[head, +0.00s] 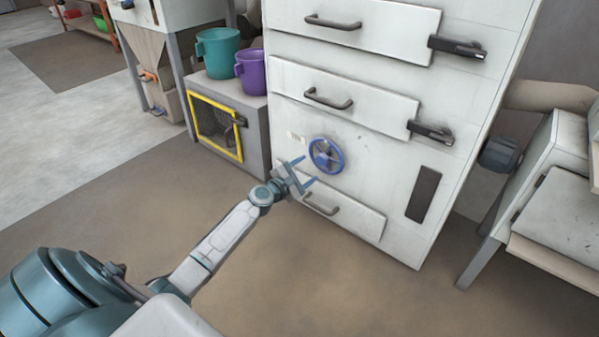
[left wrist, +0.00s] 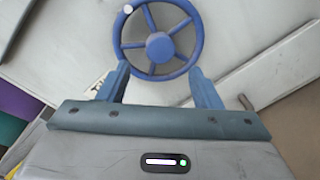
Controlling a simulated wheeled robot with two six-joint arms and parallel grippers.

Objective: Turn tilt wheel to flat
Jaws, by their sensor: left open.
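The tilt wheel (head: 326,155) is a blue spoked handwheel on the lower front of the white cabinet, above the lowest drawer. My left gripper (head: 309,170) is open just to the lower left of the wheel in the head view. In the left wrist view the blue wheel (left wrist: 160,45) shows whole, with its hub, spokes and a pale knob on its upper left rim. The two blue fingers of my left gripper (left wrist: 164,85) stand apart, below the wheel's lower rim. I cannot tell whether they touch it. My right gripper is out of view.
The white cabinet (head: 385,190) has several drawers with dark handles. A lower drawer (head: 355,220) sits under the wheel. A grey box with a yellow-framed door (head: 217,128) bears a teal bucket (head: 217,52) and a purple bucket (head: 251,72). Brown floor in front is clear.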

